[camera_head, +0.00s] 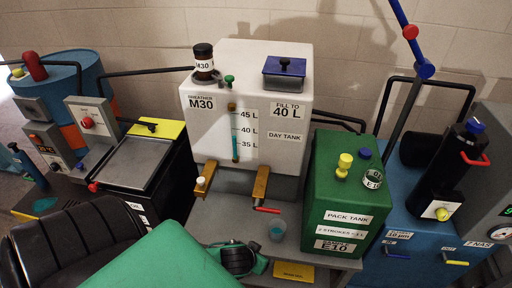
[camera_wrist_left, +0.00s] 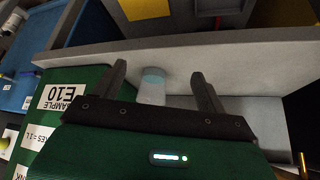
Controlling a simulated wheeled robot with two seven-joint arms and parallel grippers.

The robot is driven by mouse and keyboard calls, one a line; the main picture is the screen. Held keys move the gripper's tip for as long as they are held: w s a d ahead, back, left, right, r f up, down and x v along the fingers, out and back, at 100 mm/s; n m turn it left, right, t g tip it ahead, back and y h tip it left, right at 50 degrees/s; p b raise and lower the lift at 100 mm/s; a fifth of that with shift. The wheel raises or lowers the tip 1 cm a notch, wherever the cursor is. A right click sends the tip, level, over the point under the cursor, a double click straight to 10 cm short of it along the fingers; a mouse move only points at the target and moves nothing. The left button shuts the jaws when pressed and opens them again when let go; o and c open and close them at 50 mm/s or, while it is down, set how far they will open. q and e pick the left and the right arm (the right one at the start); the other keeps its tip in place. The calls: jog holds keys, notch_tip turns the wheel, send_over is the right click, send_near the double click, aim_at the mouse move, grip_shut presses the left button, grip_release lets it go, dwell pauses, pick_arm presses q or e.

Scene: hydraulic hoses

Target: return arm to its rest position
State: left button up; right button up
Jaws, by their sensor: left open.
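My left arm comes in from the bottom left of the head view as a black ribbed part and a green link. Its dark gripper (camera_head: 240,260) is low in front of the grey bench, left of a small clear cup with teal liquid (camera_head: 278,230). In the left wrist view the two black fingers (camera_wrist_left: 158,75) stand apart. The cup (camera_wrist_left: 152,86) shows beyond and between them, and I cannot tell the distance. I see nothing held. The right gripper is not in view.
The white day tank (camera_head: 260,110) with valves stands behind the grey bench (camera_head: 215,225). The green pack tank (camera_head: 318,185), labelled E10, stands right of the cup, and it shows at left in the wrist view (camera_wrist_left: 95,75). A red-handled valve (camera_head: 267,210) projects above the cup.

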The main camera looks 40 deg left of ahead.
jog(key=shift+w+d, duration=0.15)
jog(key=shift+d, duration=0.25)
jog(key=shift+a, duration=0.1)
